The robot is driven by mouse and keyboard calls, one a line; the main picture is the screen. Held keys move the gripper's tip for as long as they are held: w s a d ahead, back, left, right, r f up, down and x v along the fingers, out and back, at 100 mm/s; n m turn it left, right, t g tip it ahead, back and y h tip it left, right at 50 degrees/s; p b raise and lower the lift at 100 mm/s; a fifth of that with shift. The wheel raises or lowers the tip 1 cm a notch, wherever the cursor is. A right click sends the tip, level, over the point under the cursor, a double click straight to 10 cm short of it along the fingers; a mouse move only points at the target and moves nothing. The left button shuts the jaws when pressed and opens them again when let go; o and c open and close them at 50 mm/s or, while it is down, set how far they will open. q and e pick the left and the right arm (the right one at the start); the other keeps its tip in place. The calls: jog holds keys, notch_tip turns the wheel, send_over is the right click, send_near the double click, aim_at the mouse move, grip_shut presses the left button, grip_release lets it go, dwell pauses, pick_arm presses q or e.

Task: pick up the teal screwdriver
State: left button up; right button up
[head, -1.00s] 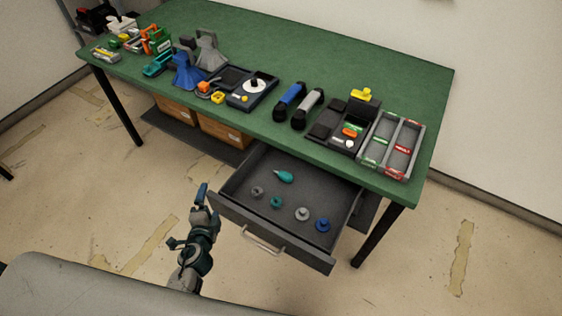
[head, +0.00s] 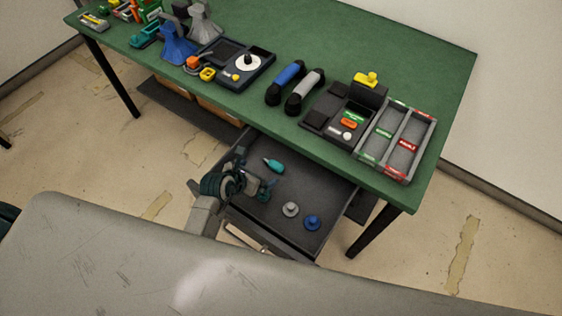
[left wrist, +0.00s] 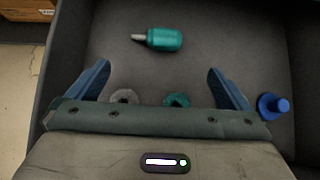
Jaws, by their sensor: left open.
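The teal screwdriver (head: 273,165) lies in the open drawer, near its back. In the left wrist view the teal screwdriver (left wrist: 163,39) lies on its side beyond my fingertips, its grey tip pointing left. My left gripper (head: 262,188) is over the drawer. In the left wrist view my left gripper (left wrist: 159,72) is open and empty, its blue fingers spread wide with the screwdriver ahead of the gap. My right gripper is out of view.
The drawer (head: 338,212) also holds a grey knob (head: 290,209) and a blue knob (head: 312,222). A grey ring (left wrist: 125,96) and a teal knob (left wrist: 176,100) are partly hidden behind my gripper. The green table (head: 330,60) overhangs the drawer's back.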

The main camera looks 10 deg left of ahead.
aim_at(270, 167)
pick_arm(q)
jog(key=x, duration=0.5)
jog(key=shift+w+a+f+p, duration=0.1)
jog(key=shift+f+p, duration=0.2)
jog(key=shift+p, duration=0.05)
jog(key=shift+w+f+p, duration=0.3)
jog(key=shift+w+p, duration=0.05)
jog(key=shift+w, duration=0.1)
jog(key=x, duration=0.4)
jog(key=shift+p, duration=0.3)
jog(key=shift+a, duration=0.1)
jog(key=c, duration=1)
